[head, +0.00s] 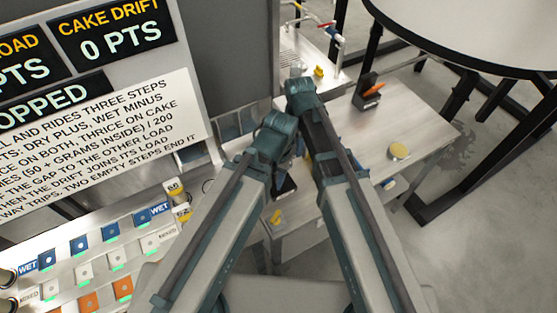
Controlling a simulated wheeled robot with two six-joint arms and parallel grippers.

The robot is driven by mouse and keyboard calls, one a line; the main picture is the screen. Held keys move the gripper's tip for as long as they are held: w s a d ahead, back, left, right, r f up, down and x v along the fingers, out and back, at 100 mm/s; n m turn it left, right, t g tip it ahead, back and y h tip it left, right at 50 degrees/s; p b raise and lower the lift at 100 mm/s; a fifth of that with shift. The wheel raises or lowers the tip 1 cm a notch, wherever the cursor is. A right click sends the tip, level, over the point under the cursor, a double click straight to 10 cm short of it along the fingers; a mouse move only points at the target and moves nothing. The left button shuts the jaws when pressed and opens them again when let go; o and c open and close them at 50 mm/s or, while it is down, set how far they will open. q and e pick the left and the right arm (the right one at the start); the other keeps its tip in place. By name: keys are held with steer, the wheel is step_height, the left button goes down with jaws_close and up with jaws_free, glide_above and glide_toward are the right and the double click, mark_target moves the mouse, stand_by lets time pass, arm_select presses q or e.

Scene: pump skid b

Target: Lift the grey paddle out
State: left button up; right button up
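I cannot pick out the grey paddle for sure. A black holder (367,98) with an orange-handled tool (369,83) in it stands on the light table, right of my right arm (321,135). A dark block-like shape (285,184) shows in the gap between my two arms; I cannot tell what it is. My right arm reaches over the table, and its fingertips are mostly hidden behind its own links. My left arm (265,145) bends beside it, and its gripper is hidden behind the arm.
A round yellow disc (399,151) lies on the light table (418,118). A round white table (480,30) with black legs stands at the upper right. A sign panel (100,120) and a board of blue, white and orange buttons (98,262) fill the left. Red-handled taps (325,27) are at the back.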

jaws_close()
steer(key=shift+r+p, duration=0.8)
stand_by(0.5)
steer(key=shift+r+p, duration=3.7)
steer(key=shift+p, duration=0.05)
